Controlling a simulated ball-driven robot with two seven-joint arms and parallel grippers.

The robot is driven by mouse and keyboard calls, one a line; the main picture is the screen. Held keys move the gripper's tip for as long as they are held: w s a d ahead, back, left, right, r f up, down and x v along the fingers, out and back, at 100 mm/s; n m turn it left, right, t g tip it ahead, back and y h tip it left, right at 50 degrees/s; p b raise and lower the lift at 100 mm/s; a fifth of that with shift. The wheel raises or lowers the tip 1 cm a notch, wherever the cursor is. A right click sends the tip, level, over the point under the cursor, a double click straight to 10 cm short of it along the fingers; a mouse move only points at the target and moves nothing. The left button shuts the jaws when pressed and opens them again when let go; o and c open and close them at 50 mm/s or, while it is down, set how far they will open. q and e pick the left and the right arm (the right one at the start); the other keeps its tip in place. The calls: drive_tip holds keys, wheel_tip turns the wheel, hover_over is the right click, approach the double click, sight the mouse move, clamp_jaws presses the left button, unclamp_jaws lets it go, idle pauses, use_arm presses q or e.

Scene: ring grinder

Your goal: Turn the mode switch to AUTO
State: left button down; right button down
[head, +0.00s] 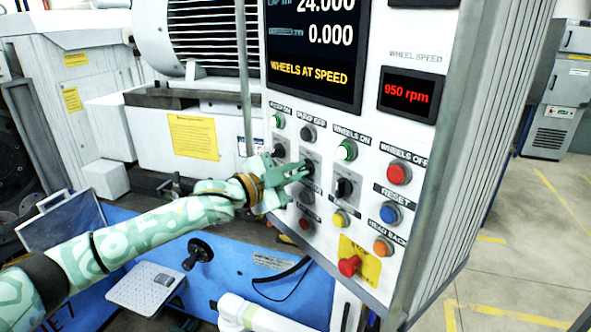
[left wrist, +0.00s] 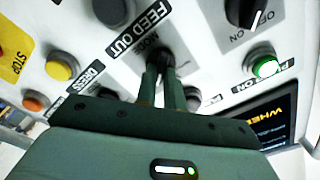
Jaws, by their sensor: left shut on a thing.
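The mode switch (head: 309,166) is a dark rotary knob on a pale plate in the middle of the white control panel (head: 337,235). My left gripper (head: 304,172) reaches it from the left, fingers pointing at the panel. In the left wrist view the two fingers (left wrist: 163,74) are shut on the dark knob of the mode switch (left wrist: 160,57), under a label reading MODE. The fingers hide most of the knob, so I cannot tell which position it points to. My right gripper is not in view.
Other rotary switches (head: 345,188) sit close by. A red mushroom stop button (head: 349,265) is lower on the panel, with a red button (head: 398,173) and a blue button (head: 390,213) to the right. The display (head: 314,45) reads WHEELS AT SPEED. Open floor (head: 530,240) lies right.

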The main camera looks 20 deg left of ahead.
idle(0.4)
use_arm(q)
drive_tip(key=c, duration=1.5)
unclamp_jaws()
drive_tip(key=b+v, duration=0.6)
drive_tip(key=v, duration=1)
drive_tip(key=shift+s, duration=0.15)
drive_tip(key=shift+a, duration=0.1)
